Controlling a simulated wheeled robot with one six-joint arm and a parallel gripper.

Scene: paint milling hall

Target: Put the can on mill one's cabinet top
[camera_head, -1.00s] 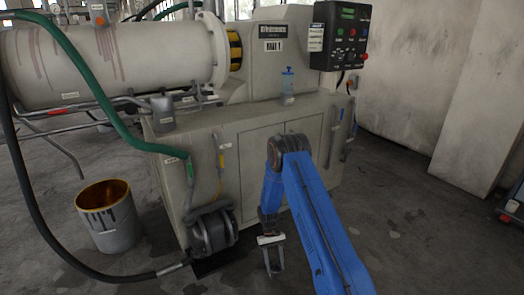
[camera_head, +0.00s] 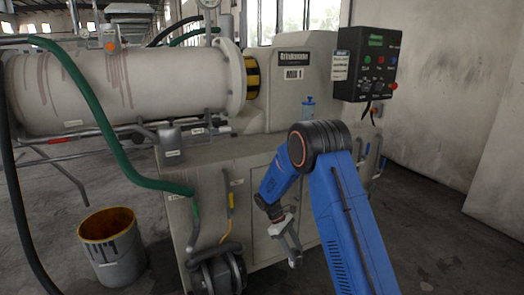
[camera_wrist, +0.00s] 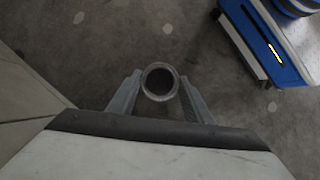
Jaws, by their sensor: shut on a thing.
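My gripper (camera_head: 290,246) hangs in front of mill one's cabinet (camera_head: 245,195), below the level of its top. In the wrist view my gripper (camera_wrist: 160,96) has its two fingers on either side of a small round grey can (camera_wrist: 160,69), shut on it. The can's pale rim and dark inside face the wrist camera. In the head view the can is hard to make out at the fingers. The cabinet top (camera_head: 232,148) shows bare grey space at its front, left of my arm.
A control box (camera_head: 366,63) hangs at right. A green hose (camera_head: 105,125) drapes at left. A paint-stained bucket (camera_head: 112,250) and a motor (camera_head: 217,270) stand low at left.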

